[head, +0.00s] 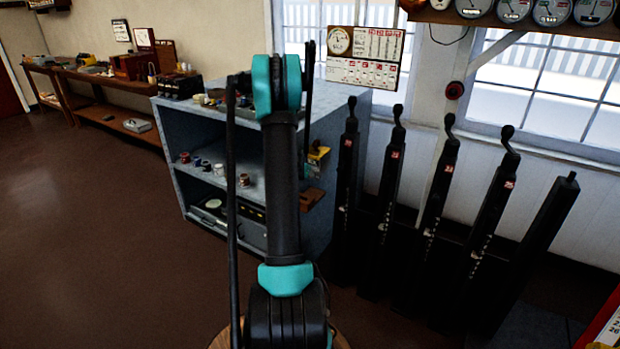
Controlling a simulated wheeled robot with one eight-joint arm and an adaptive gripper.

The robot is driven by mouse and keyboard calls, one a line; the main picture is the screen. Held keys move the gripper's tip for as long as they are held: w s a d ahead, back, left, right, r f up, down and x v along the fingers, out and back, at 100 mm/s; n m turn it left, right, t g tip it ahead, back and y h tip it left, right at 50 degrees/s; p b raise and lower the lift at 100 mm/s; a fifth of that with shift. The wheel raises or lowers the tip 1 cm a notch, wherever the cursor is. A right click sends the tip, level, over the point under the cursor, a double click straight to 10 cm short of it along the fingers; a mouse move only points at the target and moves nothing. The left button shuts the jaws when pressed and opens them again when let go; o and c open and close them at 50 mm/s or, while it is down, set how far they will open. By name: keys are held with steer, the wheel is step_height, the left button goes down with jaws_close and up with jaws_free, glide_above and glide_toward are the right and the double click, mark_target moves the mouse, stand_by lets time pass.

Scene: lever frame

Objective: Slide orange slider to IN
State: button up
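I cannot make out an orange slider or an IN marking in the head view. A small yellow item (317,158) sits at the right side of the grey shelf unit, partly behind my arm. A small brown piece (313,199) sticks out below it; I cannot tell what either is. My arm rises through the middle of the view and covers part of the shelf. My gripper does not show.
The grey shelf unit (167,150) holds spools and devices. Several dark levers (432,205) with red tags stand in a row at right. A wooden bench (88,77) lines the back left wall. Brown floor (90,240) at left is clear.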

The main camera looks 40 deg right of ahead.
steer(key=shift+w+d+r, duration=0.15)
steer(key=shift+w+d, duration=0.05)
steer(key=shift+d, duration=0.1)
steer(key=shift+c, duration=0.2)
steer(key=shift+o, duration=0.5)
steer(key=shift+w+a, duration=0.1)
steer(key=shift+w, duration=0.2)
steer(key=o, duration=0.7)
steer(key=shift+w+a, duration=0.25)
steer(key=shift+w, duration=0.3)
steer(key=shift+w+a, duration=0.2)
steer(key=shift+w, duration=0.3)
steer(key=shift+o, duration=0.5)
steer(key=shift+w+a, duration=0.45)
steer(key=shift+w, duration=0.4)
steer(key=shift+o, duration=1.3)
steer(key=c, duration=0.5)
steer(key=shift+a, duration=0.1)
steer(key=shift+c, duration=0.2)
